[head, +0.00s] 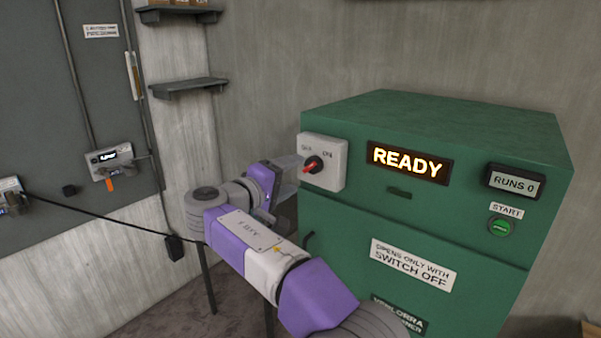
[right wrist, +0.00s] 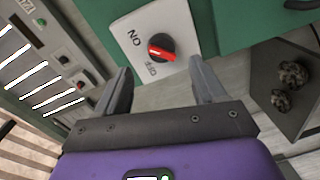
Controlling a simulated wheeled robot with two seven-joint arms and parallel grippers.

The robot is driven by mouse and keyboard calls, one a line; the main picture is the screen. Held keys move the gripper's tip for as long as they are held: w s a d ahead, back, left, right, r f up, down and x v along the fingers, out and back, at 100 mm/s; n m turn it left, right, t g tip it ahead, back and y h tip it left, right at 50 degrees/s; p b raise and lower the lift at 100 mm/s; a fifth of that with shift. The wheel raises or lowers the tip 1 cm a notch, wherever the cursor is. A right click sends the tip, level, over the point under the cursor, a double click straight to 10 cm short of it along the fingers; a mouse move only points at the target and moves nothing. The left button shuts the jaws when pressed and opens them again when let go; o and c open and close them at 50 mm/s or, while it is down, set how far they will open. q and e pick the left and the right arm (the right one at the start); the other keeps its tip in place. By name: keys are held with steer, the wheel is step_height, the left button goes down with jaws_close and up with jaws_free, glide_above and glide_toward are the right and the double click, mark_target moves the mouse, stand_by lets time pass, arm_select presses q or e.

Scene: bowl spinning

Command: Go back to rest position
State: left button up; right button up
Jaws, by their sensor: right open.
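My right arm reaches in from the bottom of the head view. Its gripper (head: 288,170) is just left of the white switch box (head: 334,174) on the green machine (head: 440,120). In the right wrist view the two fingers are spread apart (right wrist: 160,78) with nothing between them. The red knob (right wrist: 161,48) of the switch lies beyond the fingertips, apart from them. The knob (head: 313,165) sits below the OFF and ON marks; I cannot tell clearly which mark it points to. My left gripper is not in view.
The machine shows a READY display (head: 408,163), a RUNS 0 counter (head: 515,182) and a green START button (head: 501,227). A label says it opens only with switch off. Wall shelves (head: 188,86) and a grey panel (head: 60,110) stand left. Dark lumps (right wrist: 293,74) lie on a dark surface.

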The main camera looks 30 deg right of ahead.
steer(key=shift+s+a, duration=0.2)
steer(key=shift+a, duration=0.4)
